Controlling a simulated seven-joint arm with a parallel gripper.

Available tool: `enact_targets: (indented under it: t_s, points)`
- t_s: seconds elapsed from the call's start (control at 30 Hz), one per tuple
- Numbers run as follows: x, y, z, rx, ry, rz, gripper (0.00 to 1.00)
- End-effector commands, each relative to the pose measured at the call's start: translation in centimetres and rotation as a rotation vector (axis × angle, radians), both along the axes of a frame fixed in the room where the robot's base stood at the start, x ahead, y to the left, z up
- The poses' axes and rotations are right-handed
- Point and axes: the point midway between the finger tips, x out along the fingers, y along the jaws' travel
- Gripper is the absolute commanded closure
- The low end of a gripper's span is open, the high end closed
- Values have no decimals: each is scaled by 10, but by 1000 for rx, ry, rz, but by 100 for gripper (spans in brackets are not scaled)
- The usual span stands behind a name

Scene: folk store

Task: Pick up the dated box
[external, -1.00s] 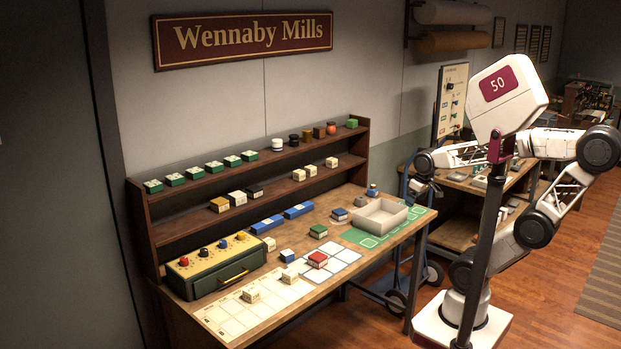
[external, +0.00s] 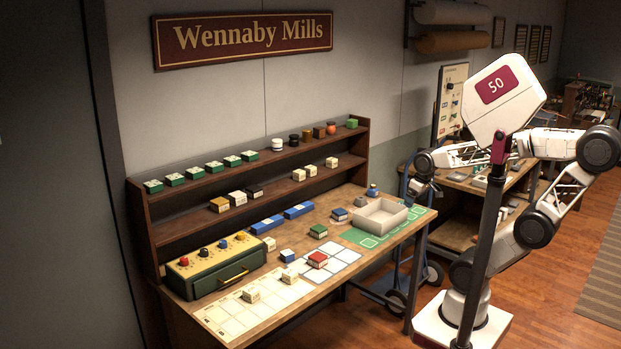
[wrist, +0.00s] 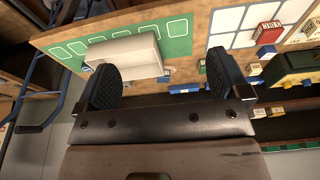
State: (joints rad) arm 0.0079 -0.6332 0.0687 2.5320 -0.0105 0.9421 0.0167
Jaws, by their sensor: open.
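Several small boxes sit on the bench, and I cannot read which one bears a date. A red-topped box (external: 317,260) lies on the white grid card; it also shows in the wrist view (wrist: 268,32). Cream boxes (external: 250,296) (external: 290,276) lie on the pale chart at the front left, and another (external: 270,243) is beside the green case. A green-topped box (external: 318,231) and a blue-topped box (external: 339,214) stand nearer the tray. My gripper (wrist: 160,62) is open and empty, its fingers apart above the bench's right end, near the grey tray (external: 366,225).
The green case (external: 215,275) with coloured knobs stands at the bench's left. Two long blue holders (external: 267,225) (external: 299,210) lie by the shelf. The shelf (external: 170,228) behind carries several more boxes and jars. A blue trolley (wrist: 38,75) stands beside the bench.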

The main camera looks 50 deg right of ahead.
Motion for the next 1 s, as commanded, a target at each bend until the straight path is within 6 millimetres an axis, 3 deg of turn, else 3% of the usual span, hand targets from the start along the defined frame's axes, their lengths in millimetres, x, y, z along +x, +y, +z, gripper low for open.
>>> enact_targets:
  t_s: [0.27, 0.47, 1.0]
  points:
    - [15, 8, -1, -10, 12, 68, 6]
    - [46, 25, -4, -30, 35, 212, 6]
    - [148, 111, -39, -97, 103, 737, 6]
